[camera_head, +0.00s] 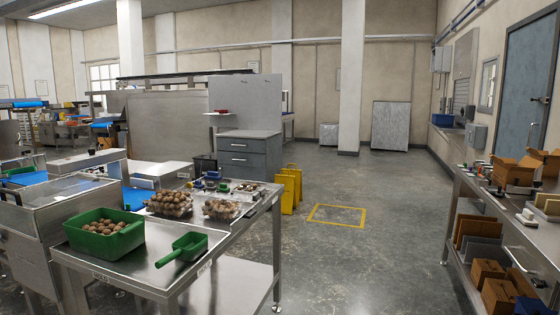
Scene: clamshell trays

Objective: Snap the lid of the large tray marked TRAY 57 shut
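Two clear clamshell trays filled with round brown pieces stand on the steel table at the left in the head view. The left tray (169,204) looks the larger; the other tray (221,209) sits to its right. No marking such as TRAY 57 is readable at this distance. I cannot tell how the lids stand. Neither of my grippers shows in the view.
The steel table (135,272) also bears a green bin (104,240) of brown pieces, a green scoop (183,248) and small items behind the trays. Open floor (370,255) lies right of it. A steel shelf (490,205) with cardboard boxes stands at the right.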

